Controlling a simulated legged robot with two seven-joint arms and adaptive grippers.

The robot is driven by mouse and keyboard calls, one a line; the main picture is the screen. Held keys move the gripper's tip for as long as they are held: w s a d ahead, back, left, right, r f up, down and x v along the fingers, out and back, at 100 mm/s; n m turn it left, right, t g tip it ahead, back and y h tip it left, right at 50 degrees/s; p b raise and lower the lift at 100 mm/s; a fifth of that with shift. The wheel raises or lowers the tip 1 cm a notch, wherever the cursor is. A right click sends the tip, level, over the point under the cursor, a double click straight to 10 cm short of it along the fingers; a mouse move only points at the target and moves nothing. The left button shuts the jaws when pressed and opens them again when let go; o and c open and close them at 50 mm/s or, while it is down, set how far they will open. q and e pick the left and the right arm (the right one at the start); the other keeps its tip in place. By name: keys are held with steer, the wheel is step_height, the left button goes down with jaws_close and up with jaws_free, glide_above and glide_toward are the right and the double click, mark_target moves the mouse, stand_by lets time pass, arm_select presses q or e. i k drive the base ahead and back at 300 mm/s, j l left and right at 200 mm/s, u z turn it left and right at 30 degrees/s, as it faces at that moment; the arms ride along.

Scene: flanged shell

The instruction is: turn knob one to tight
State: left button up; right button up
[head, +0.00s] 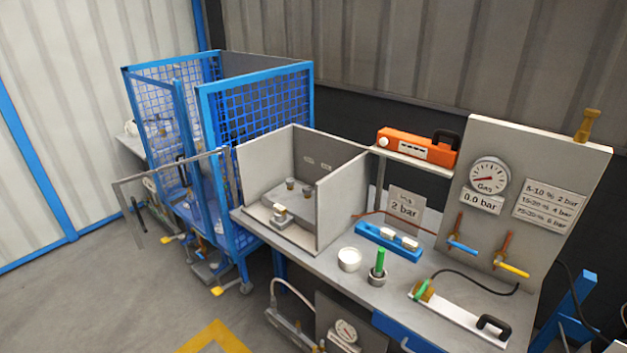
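Neither of my grippers shows in the head view. No part is clearly marked as knob one at this size. Two small dark round knob-like parts, a left one (290,183) and a right one (308,191), stand side by side inside the grey three-sided booth (345,205) on the bench. Two small labels on the booth's back wall are too small to read. A small white and tan part (279,212) sits in front of them. How far either knob-like part is turned cannot be told.
The bench (320,267) also holds a white round pot (349,259), a green-handled item (379,263) and a blue tray (372,237). A gauge panel (540,160) reads 0.0 bar. A blue mesh cage (255,110) stands left. Floor at lower left is clear.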

mark_target(289, 182)
steer(key=i+j+z, duration=0.2)
steer(key=z, duration=0.25)
steer(key=i+j+z, duration=0.15)
steer(key=j+z, duration=0.3)
steer(key=l, duration=0.1)
